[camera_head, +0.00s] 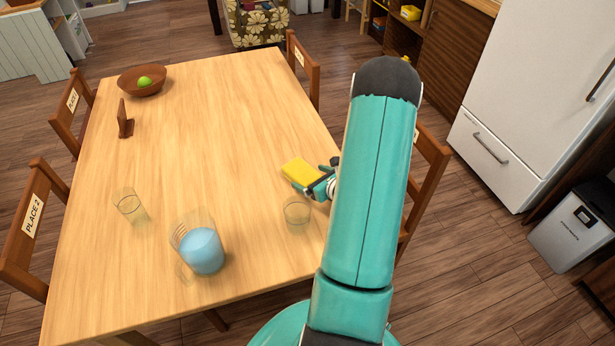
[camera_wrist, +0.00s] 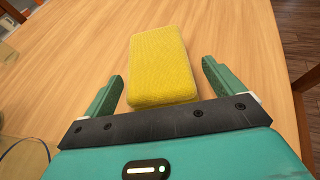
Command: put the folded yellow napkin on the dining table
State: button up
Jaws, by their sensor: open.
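The folded yellow napkin (camera_head: 300,171) lies flat on the dining table (camera_head: 200,130), near its right edge. In the wrist view the napkin (camera_wrist: 160,65) rests on the wood, just beyond my gripper. My gripper (camera_head: 314,182) is low over the table beside the napkin. In the wrist view my gripper's two green fingers (camera_wrist: 160,86) are spread apart, with the near end of the napkin between or just ahead of them. The fingers do not visibly touch it. Part of my gripper is hidden behind my arm in the head view.
An empty glass (camera_head: 297,212) stands close to my gripper. A pitcher of blue liquid (camera_head: 201,249) and another glass (camera_head: 130,206) stand toward the table's near left. A wooden bowl (camera_head: 142,81) with a green fruit and a small wooden stand (camera_head: 125,120) are farther back. The table's middle is clear.

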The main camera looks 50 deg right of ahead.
jog(key=v, duration=0.9)
jog(key=shift+s+r, duration=0.1)
jog(key=shift+s, duration=0.15)
jog(key=shift+s+a, duration=0.1)
